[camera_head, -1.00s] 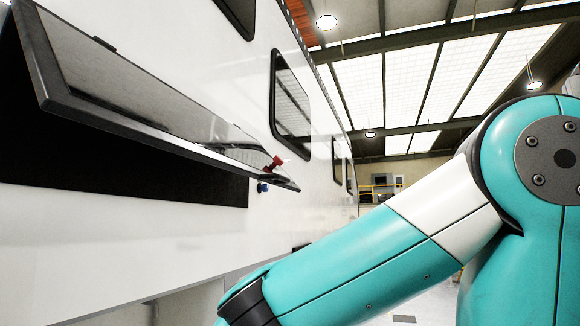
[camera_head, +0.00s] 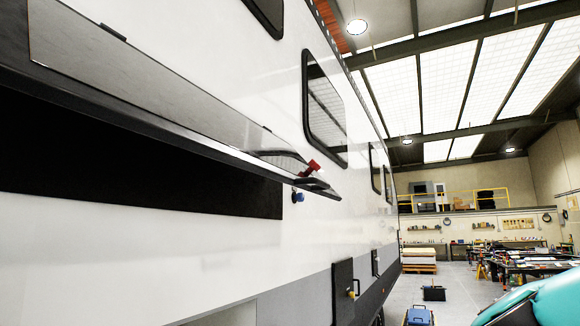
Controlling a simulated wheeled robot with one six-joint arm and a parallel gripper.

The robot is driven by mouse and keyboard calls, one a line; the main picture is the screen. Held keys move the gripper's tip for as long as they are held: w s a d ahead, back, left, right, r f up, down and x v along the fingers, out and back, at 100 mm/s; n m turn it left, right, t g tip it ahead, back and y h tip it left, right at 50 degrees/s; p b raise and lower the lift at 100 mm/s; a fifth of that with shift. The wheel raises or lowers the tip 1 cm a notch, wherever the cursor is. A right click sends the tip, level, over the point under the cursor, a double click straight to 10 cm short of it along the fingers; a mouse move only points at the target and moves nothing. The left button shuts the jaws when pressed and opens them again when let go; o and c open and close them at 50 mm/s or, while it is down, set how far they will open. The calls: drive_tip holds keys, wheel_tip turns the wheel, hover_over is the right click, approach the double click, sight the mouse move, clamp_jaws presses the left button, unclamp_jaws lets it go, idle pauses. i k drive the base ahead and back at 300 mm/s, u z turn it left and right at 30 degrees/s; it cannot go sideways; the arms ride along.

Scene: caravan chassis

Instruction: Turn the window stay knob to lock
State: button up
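The top-hinged window (camera_head: 150,82) of the white caravan is propped open at the left, over a dark opening (camera_head: 140,165). A red knob (camera_head: 311,166) shows at the right end of the window's lower edge. A small blue knob (camera_head: 298,196) sits just below it, near the right end of the opening. I cannot tell how either knob is turned. My gripper is out of view; only a teal piece of my arm shows at the lower right corner, well away from the knobs.
The caravan's white side wall (camera_head: 240,245) fills the left half, with closed windows further along. A small dark open hatch (camera_head: 344,295) sticks out low on the wall. Toolboxes (camera_head: 419,315) stand on the floor, and cluttered workbenches (camera_head: 520,262) are at the right.

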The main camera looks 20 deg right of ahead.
sight(300, 197)
drive_tip(key=z, duration=0.65)
drive_tip(key=i, duration=0.95)
drive_tip(key=z, duration=0.75)
drive_tip(key=i, duration=0.8)
drive_tip(key=u, duration=0.15)
